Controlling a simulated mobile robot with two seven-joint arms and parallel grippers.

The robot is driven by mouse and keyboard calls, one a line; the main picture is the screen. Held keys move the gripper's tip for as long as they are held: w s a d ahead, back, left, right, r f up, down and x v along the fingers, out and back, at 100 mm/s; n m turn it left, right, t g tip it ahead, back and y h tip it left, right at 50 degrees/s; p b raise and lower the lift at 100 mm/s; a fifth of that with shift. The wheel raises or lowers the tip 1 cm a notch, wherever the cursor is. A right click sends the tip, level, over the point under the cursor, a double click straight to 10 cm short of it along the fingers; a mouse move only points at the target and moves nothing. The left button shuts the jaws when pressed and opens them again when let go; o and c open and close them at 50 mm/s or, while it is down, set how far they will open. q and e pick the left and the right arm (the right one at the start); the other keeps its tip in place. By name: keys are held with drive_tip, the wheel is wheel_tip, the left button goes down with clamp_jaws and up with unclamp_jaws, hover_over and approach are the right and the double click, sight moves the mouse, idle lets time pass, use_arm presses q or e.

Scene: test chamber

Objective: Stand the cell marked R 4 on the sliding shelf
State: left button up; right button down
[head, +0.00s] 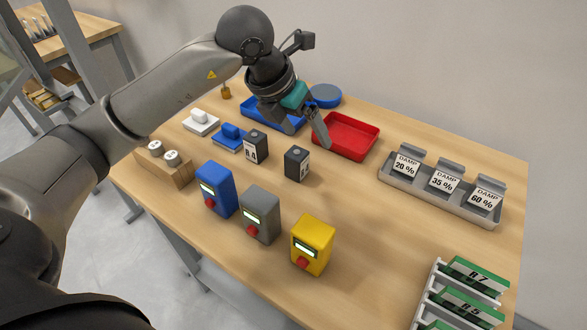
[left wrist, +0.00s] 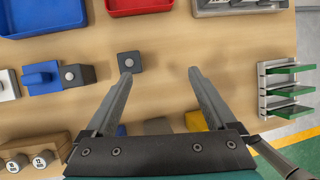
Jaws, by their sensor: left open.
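A dark cell (head: 262,145) with a white label that seems to read R 4 stands on the table in the head view; it also shows in the left wrist view (left wrist: 80,75). A second dark cell (head: 298,163) stands to its right, its marking too small to read; in the left wrist view it (left wrist: 130,62) is by the left fingertip. My left gripper (head: 322,138) is open and empty above the table, near the red tray; its fingers spread wide in the left wrist view (left wrist: 160,73). My right gripper is not in view. I cannot make out the sliding shelf.
Blue (head: 213,188), grey (head: 260,213) and yellow (head: 313,243) boxes with red buttons stand in front of the cells. Behind are a red tray (head: 367,143) and blue tray (head: 255,112). A grey DAMP holder (head: 440,200) and green-card rack (head: 432,300) stand right. The centre-right table is clear.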

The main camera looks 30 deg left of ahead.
sight(297, 155)
use_arm(q)
drive_tip(key=w+a+f, duration=0.1)
drive_tip(key=f, duration=0.2)
drive_tip(key=w+a+f+y, duration=0.1)
drive_tip(key=f, duration=0.2)
drive_tip(key=w+a+f+y+b, duration=0.1)
drive_tip(key=f, duration=0.2)
drive_tip(key=shift+w+f, duration=0.1)
drive_tip(key=shift+f, duration=0.25)
drive_tip(key=shift+a+b+x, duration=0.15)
drive_tip(key=shift+x, duration=1.15)
drive_tip(key=shift+a+b+x, duration=0.15)
drive_tip(key=shift+a+x, duration=0.05)
drive_tip(key=shift+x, duration=1.15)
drive_tip(key=shift+w, duration=0.15)
drive_tip(key=shift+r, duration=0.1)
clamp_jaws()
